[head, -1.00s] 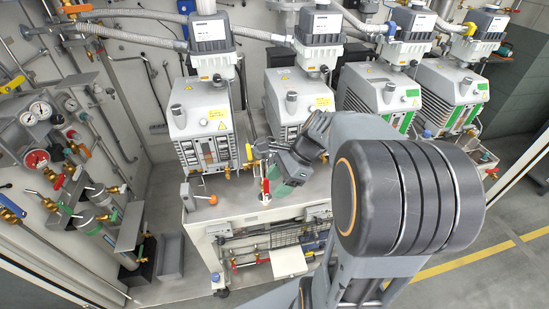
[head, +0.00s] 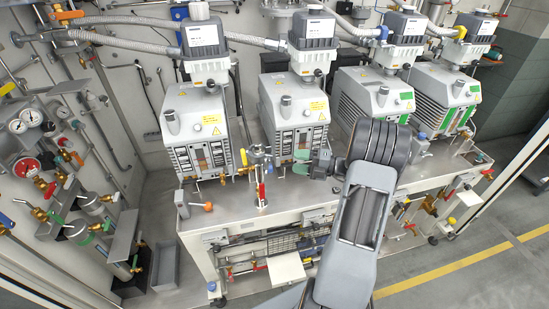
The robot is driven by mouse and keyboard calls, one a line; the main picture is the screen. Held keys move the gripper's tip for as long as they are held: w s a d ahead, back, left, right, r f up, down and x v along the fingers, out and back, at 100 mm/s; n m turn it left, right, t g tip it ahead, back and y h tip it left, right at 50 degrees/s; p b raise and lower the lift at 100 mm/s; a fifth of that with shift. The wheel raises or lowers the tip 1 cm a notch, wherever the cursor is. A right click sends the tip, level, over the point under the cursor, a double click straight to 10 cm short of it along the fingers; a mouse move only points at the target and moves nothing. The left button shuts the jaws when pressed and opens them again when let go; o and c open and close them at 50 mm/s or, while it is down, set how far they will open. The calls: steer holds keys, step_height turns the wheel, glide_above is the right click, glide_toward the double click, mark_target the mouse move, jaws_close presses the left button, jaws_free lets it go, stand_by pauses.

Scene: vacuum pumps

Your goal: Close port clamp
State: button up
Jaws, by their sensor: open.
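Several grey vacuum pumps stand in a row on the white bench (head: 240,215). A brass and dark fitting with a red handle (head: 262,192) stands upright at the bench's front, before the second pump (head: 292,110). I cannot tell which fitting carries the port clamp, or whether a clamp is open or shut; such parts are too small here. My gripper (head: 320,164) shows as a small dark shape at the end of my arm, just right of the red-handled fitting and apart from it. Its fingers are hard to make out and nothing is seen held in it.
An orange knob (head: 208,207) sits at the bench's left front. A wall panel with gauges (head: 30,118), valves and pipes is on the left. Grey hoses (head: 135,22) run above the pumps. Yellow-lined floor (head: 440,268) is clear at the right front.

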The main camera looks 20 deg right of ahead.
steer(key=p+x, duration=0.1)
steer(key=x, duration=0.7)
steer(key=shift+a, duration=0.15)
steer(key=shift+w, duration=0.1)
steer(key=shift+c, duration=0.4)
jaws_close()
